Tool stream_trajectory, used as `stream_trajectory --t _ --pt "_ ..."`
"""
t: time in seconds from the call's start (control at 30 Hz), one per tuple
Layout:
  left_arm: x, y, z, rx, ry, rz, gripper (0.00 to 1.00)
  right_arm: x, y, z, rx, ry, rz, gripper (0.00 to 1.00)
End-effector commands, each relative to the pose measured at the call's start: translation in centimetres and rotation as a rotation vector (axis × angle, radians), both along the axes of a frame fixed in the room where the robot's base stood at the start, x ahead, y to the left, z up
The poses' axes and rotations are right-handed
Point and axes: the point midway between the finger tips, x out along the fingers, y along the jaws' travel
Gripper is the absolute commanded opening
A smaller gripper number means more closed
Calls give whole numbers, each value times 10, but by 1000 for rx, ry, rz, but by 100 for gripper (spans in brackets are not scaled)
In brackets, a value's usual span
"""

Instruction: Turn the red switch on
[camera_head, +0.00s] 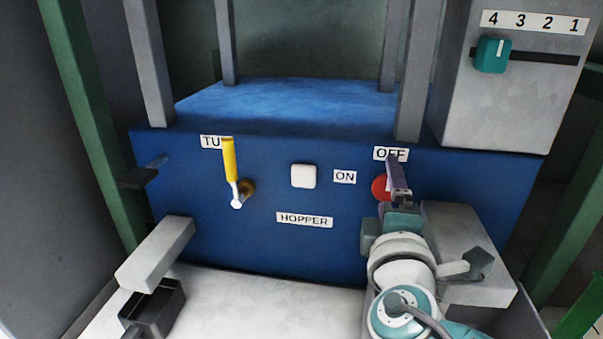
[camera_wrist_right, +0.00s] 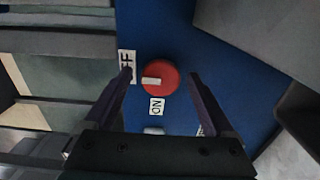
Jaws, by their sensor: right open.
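The red switch (camera_head: 380,188) is a round knob on the front of the blue panel, partly covered by my right gripper in the head view. In the right wrist view the red switch (camera_wrist_right: 166,72) shows whole, with a white bar pointing toward the OFF label (camera_wrist_right: 127,66). The ON label (camera_wrist_right: 157,106) is below it there, and left of the switch in the head view (camera_head: 344,177). My right gripper (camera_head: 398,177) is open in front of the switch. Its fingers appear either side of the knob; contact cannot be told. My left gripper is not in view.
A yellow-handled lever (camera_head: 230,160) and a white button (camera_head: 303,176) are left of the switch. A grey box with a teal slider (camera_head: 492,54) stands upper right. Grey blocks (camera_head: 157,255) stick out at lower left and lower right. Green posts (camera_head: 95,120) flank the machine.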

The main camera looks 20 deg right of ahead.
Motion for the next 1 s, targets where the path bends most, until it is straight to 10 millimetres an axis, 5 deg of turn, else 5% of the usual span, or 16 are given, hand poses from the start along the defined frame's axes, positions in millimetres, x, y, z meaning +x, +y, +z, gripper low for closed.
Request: stream_trajectory --t 0.3,1.0 --pt "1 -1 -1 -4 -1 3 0 2 -1 0 0 1 0 86" --pt "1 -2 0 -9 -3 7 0 2 -1 0 1 1 0 8"
